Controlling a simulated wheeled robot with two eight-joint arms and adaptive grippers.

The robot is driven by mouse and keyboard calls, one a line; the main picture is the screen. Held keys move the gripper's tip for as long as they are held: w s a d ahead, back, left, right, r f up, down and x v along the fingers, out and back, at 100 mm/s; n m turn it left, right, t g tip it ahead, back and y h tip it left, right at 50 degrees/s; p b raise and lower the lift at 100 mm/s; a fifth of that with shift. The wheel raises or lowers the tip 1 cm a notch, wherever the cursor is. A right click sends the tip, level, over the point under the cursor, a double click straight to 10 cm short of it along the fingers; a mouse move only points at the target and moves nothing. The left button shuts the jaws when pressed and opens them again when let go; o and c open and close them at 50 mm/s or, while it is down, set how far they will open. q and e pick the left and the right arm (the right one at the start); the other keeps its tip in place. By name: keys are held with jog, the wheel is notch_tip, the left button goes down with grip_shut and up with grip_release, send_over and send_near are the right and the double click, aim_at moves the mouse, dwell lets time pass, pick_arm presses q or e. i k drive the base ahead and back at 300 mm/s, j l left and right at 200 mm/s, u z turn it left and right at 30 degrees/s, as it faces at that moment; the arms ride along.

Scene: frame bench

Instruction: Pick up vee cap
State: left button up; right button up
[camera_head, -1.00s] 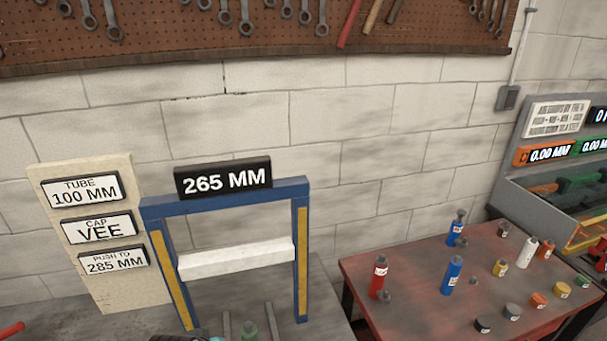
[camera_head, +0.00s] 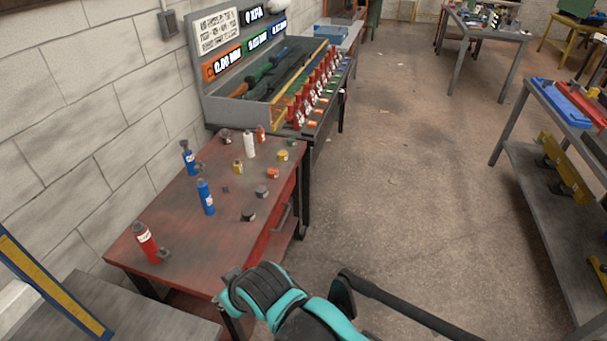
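Several small caps stand on the red table. They include a dark cap (camera_head: 248,215), a grey cap (camera_head: 261,191), an orange-red cap (camera_head: 273,173) and a yellow cap (camera_head: 283,155). Their markings are too small to read, so I cannot tell which is the vee cap. My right arm, teal and black, reaches in at the bottom by the table's near right corner. Its gripper end (camera_head: 230,288) is foreshortened, and its fingers cannot be made out. It is apart from the caps. My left gripper is not in view.
The red table (camera_head: 185,238) also holds a red bottle (camera_head: 146,243), blue bottles (camera_head: 205,197) and a white bottle (camera_head: 249,145). A grey rack (camera_head: 228,112) with a display panel stands behind it. A blue-yellow frame post (camera_head: 50,285) is at lower left. Open floor lies right.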

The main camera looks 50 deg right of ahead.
aim_at(272, 172)
jog(key=z, duration=1.4)
jog(key=l+u, duration=0.1)
jog(key=u, duration=2.2)
jog(key=z, duration=2.25)
jog(key=u, duration=0.45)
jog(key=i+l+u, duration=0.15)
jog(key=u, duration=0.3)
jog(key=i+l+u, duration=0.15)
jog(key=l+u, duration=0.15)
jog(key=u, duration=0.2)
